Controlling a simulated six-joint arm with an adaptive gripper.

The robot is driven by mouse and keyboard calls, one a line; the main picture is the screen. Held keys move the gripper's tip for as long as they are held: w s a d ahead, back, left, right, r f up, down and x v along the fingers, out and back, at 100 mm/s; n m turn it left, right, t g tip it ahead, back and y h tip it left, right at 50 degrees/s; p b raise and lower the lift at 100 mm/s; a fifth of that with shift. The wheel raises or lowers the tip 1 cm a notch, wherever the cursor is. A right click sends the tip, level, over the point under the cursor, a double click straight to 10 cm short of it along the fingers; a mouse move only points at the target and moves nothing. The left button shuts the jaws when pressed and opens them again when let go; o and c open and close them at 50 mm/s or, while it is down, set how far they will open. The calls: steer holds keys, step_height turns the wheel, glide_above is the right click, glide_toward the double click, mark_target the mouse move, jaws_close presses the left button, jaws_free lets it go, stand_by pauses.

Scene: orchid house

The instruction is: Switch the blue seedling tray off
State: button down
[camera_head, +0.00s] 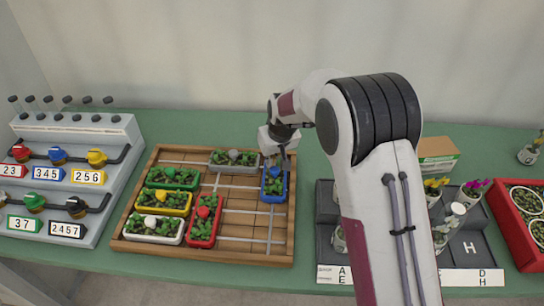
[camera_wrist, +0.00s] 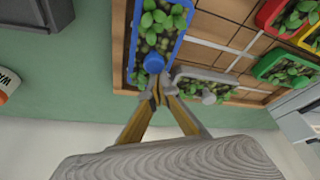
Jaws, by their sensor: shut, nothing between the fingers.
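The blue seedling tray (camera_head: 264,190) lies lengthwise at the right side of the wooden board (camera_head: 225,256). It holds green seedlings and carries a round blue knob (camera_wrist: 154,63) near its far end. My gripper (camera_head: 281,157) is above that far end and partly covers it in the head view. In the wrist view my gripper (camera_wrist: 155,92) is shut and empty, with its tips just beside the knob end of the blue tray (camera_wrist: 176,48). I cannot tell whether the tips touch the tray. A blue valve handle (camera_head: 57,155) sits on the grey panel above a label reading 345.
A grey tray (camera_head: 234,171) is close left of the gripper. Green (camera_head: 170,187), yellow (camera_head: 163,211), white (camera_head: 153,239) and red (camera_head: 202,243) trays are further left. The grey valve panel (camera_head: 100,130) stands at left. A dark pot rack (camera_head: 326,215) is right of the board.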

steer(key=s, duration=1.6)
steer(key=shift+s, duration=0.25)
steer(key=shift+s+f, duration=0.1)
steer(key=shift+f, duration=0.05)
steer(key=shift+w+a+r, duration=0.15)
steer(key=shift+w+a, duration=0.15)
steer(key=shift+w, duration=0.35)
steer(key=shift+w+a+r, duration=0.1)
steer(key=shift+w+a, duration=0.2)
steer(key=shift+w, duration=0.3)
steer(key=shift+w+a+r, duration=0.15)
steer(key=shift+w+a, duration=0.15)
steer(key=shift+w, duration=0.35)
steer(key=shift+r, duration=0.25)
steer(key=v, duration=0.9)
steer(key=shift+r, duration=0.3)
steer(key=shift+s+d+f, duration=0.1)
steer(key=shift+s, duration=0.05)
